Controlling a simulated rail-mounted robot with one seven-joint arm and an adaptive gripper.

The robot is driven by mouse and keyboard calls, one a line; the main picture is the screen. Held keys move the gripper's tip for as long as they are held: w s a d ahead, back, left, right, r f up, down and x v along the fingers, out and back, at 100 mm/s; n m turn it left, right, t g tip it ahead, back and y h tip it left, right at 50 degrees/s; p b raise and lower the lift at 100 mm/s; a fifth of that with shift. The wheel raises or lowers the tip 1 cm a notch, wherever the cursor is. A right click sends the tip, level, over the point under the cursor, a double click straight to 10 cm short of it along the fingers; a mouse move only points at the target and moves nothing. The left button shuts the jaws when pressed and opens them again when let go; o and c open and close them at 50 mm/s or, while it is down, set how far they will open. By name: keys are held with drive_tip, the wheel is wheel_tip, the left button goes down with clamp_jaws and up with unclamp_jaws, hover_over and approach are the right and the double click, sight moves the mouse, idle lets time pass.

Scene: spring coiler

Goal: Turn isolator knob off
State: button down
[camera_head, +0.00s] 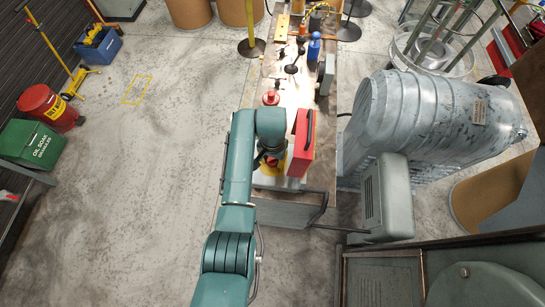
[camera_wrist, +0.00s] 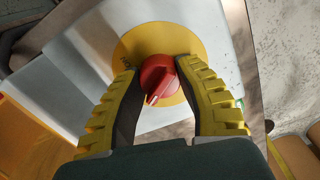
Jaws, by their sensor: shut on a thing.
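In the wrist view, the red isolator knob (camera_wrist: 159,77) sits on a round yellow plate (camera_wrist: 140,45) on a light grey box (camera_wrist: 85,55). A white pointer line on the knob points down and slightly left. My gripper (camera_wrist: 160,82) has its yellow-ridged fingers on both sides of the knob and is shut on it.
A red case (camera_head: 301,143) stands just right of my wrist on the long bench (camera_head: 325,165). A large grey motor-like machine (camera_head: 430,115) stands to the right. The floor at left is mostly clear.

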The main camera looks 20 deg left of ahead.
drive_tip(key=shift+s+f+n+p, duration=0.15)
drive_tip(key=shift+n+p, duration=0.25)
drive_tip(key=shift+n, duration=0.9)
drive_tip(key=c, duration=0.6)
unclamp_jaws()
wheel_tip(320, 180, up, 12)
drive_tip(key=shift+r, duration=0.1)
